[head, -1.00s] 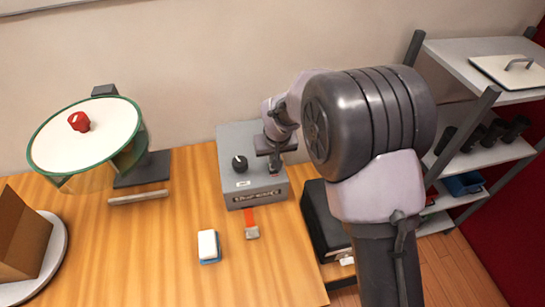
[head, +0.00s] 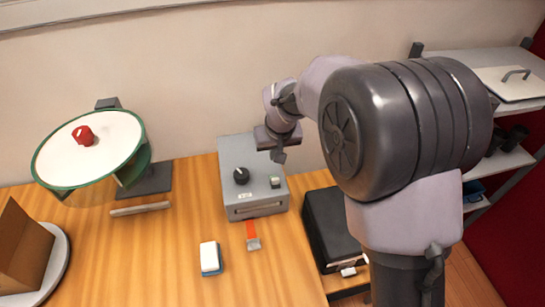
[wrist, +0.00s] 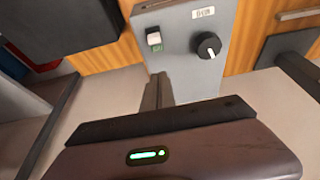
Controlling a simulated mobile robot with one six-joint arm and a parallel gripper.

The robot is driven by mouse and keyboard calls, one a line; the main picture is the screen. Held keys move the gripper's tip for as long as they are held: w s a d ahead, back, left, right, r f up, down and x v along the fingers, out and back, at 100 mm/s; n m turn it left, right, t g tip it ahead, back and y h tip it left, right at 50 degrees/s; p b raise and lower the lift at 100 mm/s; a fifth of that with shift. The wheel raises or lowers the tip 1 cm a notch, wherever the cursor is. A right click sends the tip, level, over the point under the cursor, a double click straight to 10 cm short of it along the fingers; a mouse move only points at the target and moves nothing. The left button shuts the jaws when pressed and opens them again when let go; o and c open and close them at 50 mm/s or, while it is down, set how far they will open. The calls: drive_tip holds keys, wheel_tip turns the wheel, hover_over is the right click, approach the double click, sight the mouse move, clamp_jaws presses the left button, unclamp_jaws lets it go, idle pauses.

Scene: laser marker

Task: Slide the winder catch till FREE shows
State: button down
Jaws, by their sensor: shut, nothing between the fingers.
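A grey box (head: 236,207), which I take for the winder, stands on the wooden bench with a black knob (head: 241,175) on top. A small pale catch (head: 275,182) sits right of the knob. In the wrist view the catch (wrist: 153,38) is beside a small green patch (wrist: 158,48), whose lettering is too small to read. My gripper (head: 278,157) is above the back right of the box, apart from the catch. Its dark fingers (wrist: 158,92) are shut and empty in the wrist view.
A blue and white block (head: 210,258) lies in front. A green-rimmed drum (head: 90,145) stands left. A black case (head: 330,228) is right. Bench between drum and box is fairly clear.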

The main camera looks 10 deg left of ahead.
drive_tip(key=s+d+r+m+t+b, duration=0.1)
drive_tip(key=s+d+r+m+b, duration=0.25)
drive_tip(key=s+d, duration=0.35)
drive_tip(key=s+d+r+m+b, duration=0.25)
drive_tip(key=s+d+r, duration=0.25)
drive_tip(key=d, duration=0.4)
drive_tip(key=s+d+f+m+b, duration=0.1)
drive_tip(key=s+d+b, duration=0.1)
drive_tip(key=s, duration=0.5)
drive_tip(key=s+d+f+m+t+b, duration=0.1)
drive_tip(key=s+d+f+m+b, duration=0.1)
drive_tip(key=s, duration=0.5)
drive_tip(key=shift+s+d+m, duration=0.3)
drive_tip(key=shift+d, duration=0.5)
